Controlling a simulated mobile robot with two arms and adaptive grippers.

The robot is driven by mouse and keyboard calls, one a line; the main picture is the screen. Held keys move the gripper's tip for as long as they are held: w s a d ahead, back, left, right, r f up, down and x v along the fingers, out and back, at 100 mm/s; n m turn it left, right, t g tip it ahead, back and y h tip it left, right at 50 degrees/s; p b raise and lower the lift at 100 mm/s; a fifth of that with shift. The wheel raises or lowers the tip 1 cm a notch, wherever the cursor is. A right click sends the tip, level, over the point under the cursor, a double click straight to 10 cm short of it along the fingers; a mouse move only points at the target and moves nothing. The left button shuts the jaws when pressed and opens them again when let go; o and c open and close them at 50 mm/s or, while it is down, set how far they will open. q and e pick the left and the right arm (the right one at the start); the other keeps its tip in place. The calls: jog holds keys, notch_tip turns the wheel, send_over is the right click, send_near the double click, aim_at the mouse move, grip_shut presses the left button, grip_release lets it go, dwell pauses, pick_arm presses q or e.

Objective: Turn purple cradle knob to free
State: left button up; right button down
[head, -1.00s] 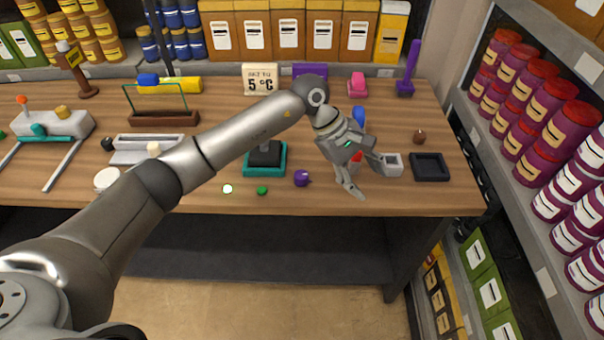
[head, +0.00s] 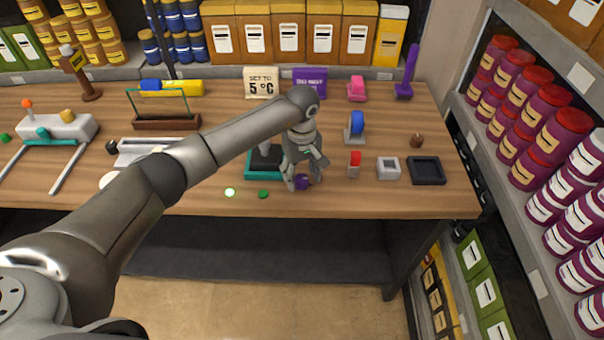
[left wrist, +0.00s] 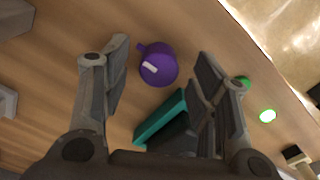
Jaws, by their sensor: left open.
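The purple knob (head: 303,182) sits on the table near its front edge, right of the teal base. In the left wrist view the purple knob (left wrist: 158,65) shows from above, round, with a side tab and a white mark on top. My left gripper (head: 302,183) is above it, pointing down; in the left wrist view its open fingers (left wrist: 160,85) stand either side of the knob, apart from it. Part of the knob is hidden by the fingers in the head view. My right gripper is not in view.
The teal base (head: 252,172) with a dark block stands just left of the gripper. A glowing green light (head: 230,192) and a green button (head: 263,194) lie to the left. A red-topped switch (head: 354,164), a grey square socket (head: 388,168) and a black tray (head: 427,170) stand to the right.

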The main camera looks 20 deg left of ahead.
pick_arm(q)
jog(key=shift+f, duration=0.95)
jog(key=shift+c, duration=0.2)
jog(key=c, duration=1)
jog(key=shift+o, duration=0.2)
